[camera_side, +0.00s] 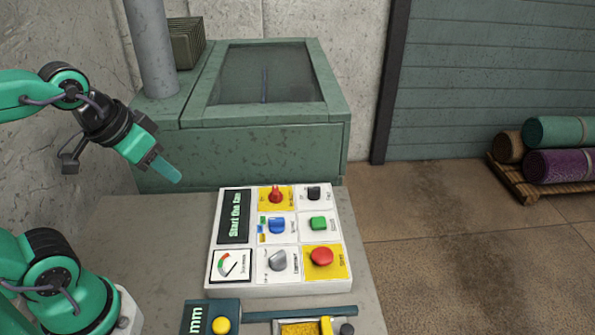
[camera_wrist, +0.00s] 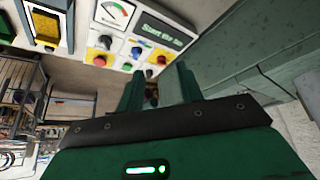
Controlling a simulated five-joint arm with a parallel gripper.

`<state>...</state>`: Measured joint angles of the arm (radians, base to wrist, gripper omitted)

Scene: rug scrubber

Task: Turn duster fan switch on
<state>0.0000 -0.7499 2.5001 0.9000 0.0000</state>
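A white control panel (camera_side: 240,288) lies on the bench in the side view. Its dark display (camera_side: 233,216) reads "Start the fan". It bears a red knob (camera_side: 276,195) on yellow, a black switch (camera_side: 314,193), a blue knob (camera_side: 277,225), a green button (camera_side: 319,223), a grey knob (camera_side: 278,261) and a red button (camera_side: 322,256). Their small labels are unreadable, so I cannot tell which is the duster fan switch. My gripper (camera_side: 165,170) is above and left of the panel, touching nothing. In the wrist view my gripper (camera_wrist: 160,82) is open and empty, its fingers apart.
A green machine (camera_side: 240,155) with a windowed lid stands behind the bench (camera_side: 150,250). A box with a yellow button (camera_side: 220,325) sits in front of the panel. Rolled rugs (camera_side: 560,131) lie on a pallet at the far right. The space above the panel is clear.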

